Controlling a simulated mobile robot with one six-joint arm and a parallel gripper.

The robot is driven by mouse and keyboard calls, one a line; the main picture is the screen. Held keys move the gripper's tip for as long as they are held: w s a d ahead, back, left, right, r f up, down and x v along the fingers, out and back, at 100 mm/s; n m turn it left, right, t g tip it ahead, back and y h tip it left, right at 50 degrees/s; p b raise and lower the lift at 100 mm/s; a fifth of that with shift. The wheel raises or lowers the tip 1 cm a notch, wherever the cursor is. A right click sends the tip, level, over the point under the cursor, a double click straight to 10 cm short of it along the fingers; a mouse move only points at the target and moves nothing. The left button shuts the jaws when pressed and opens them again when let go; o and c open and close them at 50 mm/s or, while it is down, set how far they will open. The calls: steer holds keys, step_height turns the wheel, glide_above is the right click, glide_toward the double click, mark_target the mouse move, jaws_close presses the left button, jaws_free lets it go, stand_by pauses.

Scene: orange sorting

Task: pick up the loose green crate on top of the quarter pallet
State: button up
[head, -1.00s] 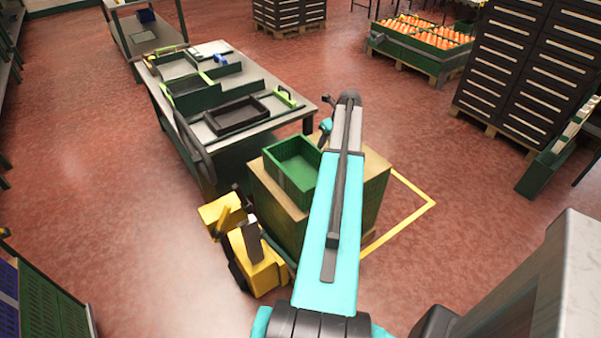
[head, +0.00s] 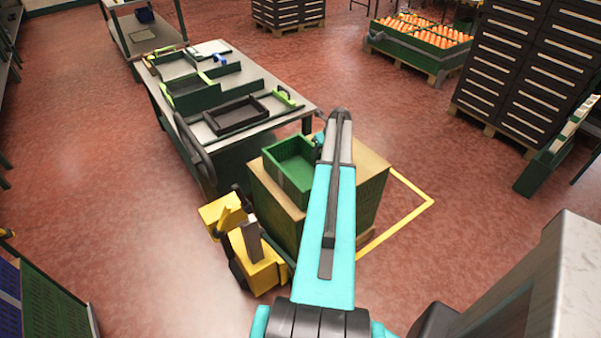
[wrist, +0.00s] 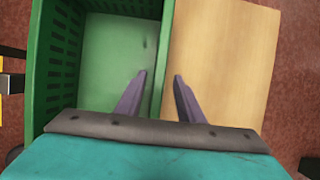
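The loose green crate (head: 290,165) stands upright and looks empty on the left part of the tan top (head: 366,170) of the quarter pallet stack. In the wrist view the crate (wrist: 57,65) fills the left side, with bare tan top (wrist: 222,60) to its right. My gripper (wrist: 160,78) is open above the crate's right wall. One finger shows over the crate's inside and the other over the tan top, with the wall between them. I cannot tell whether the fingers touch the wall. In the head view my arm hides the gripper's fingertips.
A yellow pallet truck (head: 252,262) stands at the stack's front left. A work table (head: 290,118) with trays is just behind it. Dark stacked crates (head: 505,75) and an orange-filled bin (head: 420,45) stand at the back right. Red floor is free right of the stack.

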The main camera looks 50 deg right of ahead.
steer(key=shift+p+x, duration=0.45)
steer(key=shift+x, duration=0.35)
steer(key=shift+p+x, duration=0.5)
steer(key=shift+x, duration=1.3)
steer(key=shift+w+a, duration=0.1)
steer(key=shift+w, duration=0.05)
steer(key=shift+r, duration=0.1)
jaws_close()
